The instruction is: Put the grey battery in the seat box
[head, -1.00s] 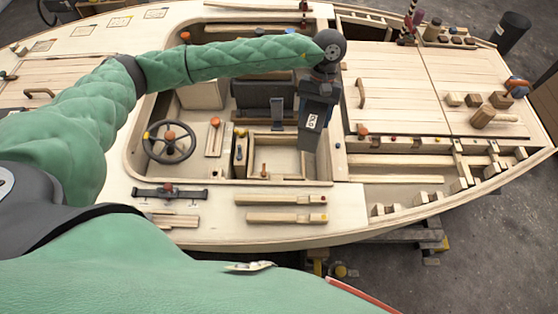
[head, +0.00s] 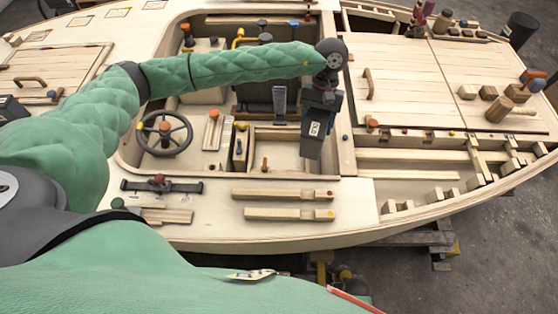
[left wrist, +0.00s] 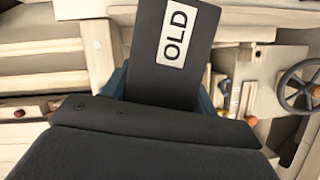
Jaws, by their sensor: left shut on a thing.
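The grey battery (head: 312,145) is a dark grey block with a white label reading OLD. My left gripper (head: 319,112) is shut on it and holds it, hanging down, over the right side of the cockpit. In the left wrist view the battery (left wrist: 158,85) sticks out between the blue fingers, label showing. An open wooden box (head: 290,137) in the cockpit floor, left of and below the battery, looks like the seat box. A dark upright panel (head: 252,97) stands behind it. The battery hides part of the box's right end. My right gripper is not in view.
A steering wheel (head: 164,133) stands left of the box. A grey-blue lever-like part (head: 279,106) rises behind the box. Wooden bars (head: 290,214) lie on the near side deck. The slatted deck at right carries a mallet (head: 508,103) and small blocks.

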